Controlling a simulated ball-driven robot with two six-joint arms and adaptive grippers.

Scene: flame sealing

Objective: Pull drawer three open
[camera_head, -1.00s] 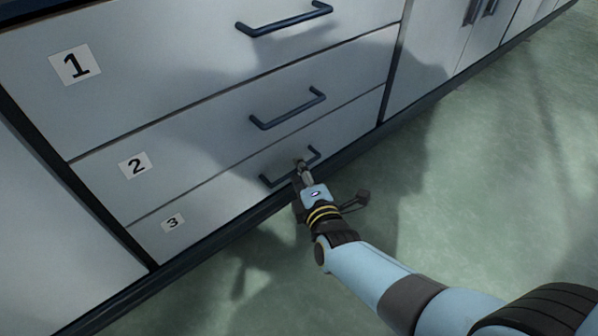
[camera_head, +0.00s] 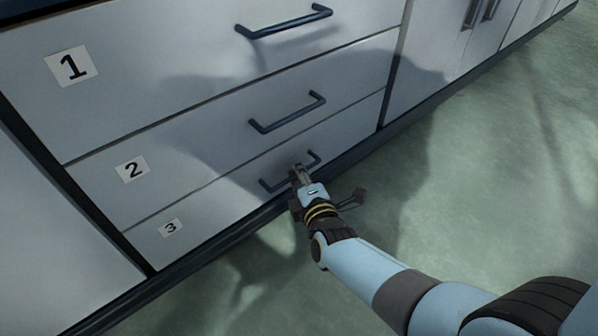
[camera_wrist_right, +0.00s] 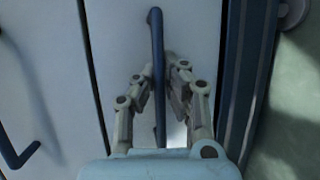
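Drawer three is the lowest white drawer front (camera_head: 225,215), marked by a small "3" label. It looks flush with the cabinet. Its dark bar handle (camera_head: 313,160) is partly covered by my right gripper (camera_head: 298,170). In the right wrist view the handle (camera_wrist_right: 156,30) runs upright between the two fingers of my right gripper (camera_wrist_right: 158,75). The fingers bend inward and their tips close in on both sides of the bar, so the gripper looks shut on it. My left gripper is not in view.
Drawer two (camera_head: 185,150) and drawer one (camera_head: 150,70) are above, both shut, with similar dark handles. A dark plinth (camera_head: 215,245) runs under the cabinet. Tall doors (camera_head: 440,55) stand to the right. The green floor (camera_head: 480,180) in front is clear.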

